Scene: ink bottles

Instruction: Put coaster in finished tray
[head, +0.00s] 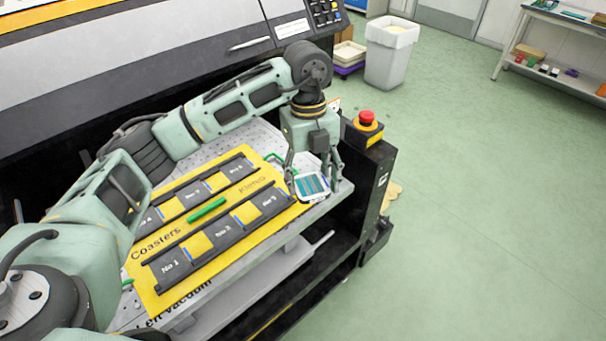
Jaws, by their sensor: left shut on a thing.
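My left gripper (314,180) comes down at the right end of the yellow jig board. It is shut on a coaster (312,187), a small white-edged square with a teal printed face. The coaster is between the fingertips, near the right corner of the perforated bed; I cannot tell whether it touches the bed. No tray marked as finished can be made out. My right gripper is out of view.
The yellow board (152,300) holds dark numbered holders and a green strip (206,209). A red emergency button (367,117) stands right of the gripper. A bin (391,62), stacked trays (347,56) and a shelf (548,73) lie beyond. Green floor is open at right.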

